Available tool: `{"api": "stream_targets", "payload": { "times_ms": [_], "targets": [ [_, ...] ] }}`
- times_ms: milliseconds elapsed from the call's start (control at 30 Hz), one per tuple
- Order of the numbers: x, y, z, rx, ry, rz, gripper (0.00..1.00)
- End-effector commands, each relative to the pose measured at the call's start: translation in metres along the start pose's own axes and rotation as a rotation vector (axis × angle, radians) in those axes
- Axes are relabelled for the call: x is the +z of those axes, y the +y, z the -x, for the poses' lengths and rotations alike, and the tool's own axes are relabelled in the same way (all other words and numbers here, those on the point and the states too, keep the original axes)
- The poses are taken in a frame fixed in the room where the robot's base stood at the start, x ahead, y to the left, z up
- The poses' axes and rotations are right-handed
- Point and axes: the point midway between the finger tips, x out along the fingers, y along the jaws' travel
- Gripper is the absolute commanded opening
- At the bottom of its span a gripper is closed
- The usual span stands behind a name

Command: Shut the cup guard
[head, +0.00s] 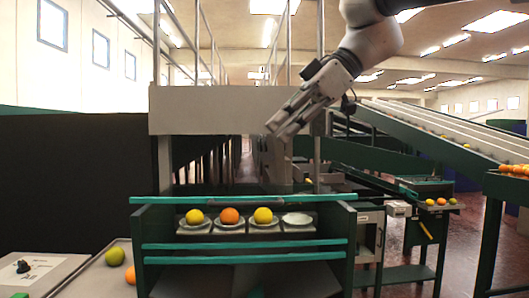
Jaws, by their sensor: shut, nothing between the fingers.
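A row of pale cups stands in the green-sided machine in the middle of the head view. Two yellow fruits (195,216) (263,215) and one orange fruit (229,215) sit in them; the rightmost cup (297,219) is empty. A long teal bar (160,200) spans the machine just above the fruits, wider than the side walls. It may be the cup guard, but I cannot tell for certain, nor whether it is open. My gripper (276,129) is shut and empty, high above the cups, pointing down to the left, apart from the machine.
Two lower teal rails (245,245) cross the machine's front. A grey beam (215,110) stands behind. At lower left, a tray (85,283) holds a green and an orange fruit. A sloping conveyor (430,130) and a fruit stand (440,207) are at the right.

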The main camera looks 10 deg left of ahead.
Motion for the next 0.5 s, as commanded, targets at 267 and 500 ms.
{"api": "stream_targets", "payload": {
  "times_ms": [267, 500],
  "targets": [
    [0.000, -0.002, -0.057, -0.008, -0.001, 0.000, 0.00],
    [0.010, -0.002, -0.100, -0.006, -0.001, -0.005, 0.00]
  ]
}}
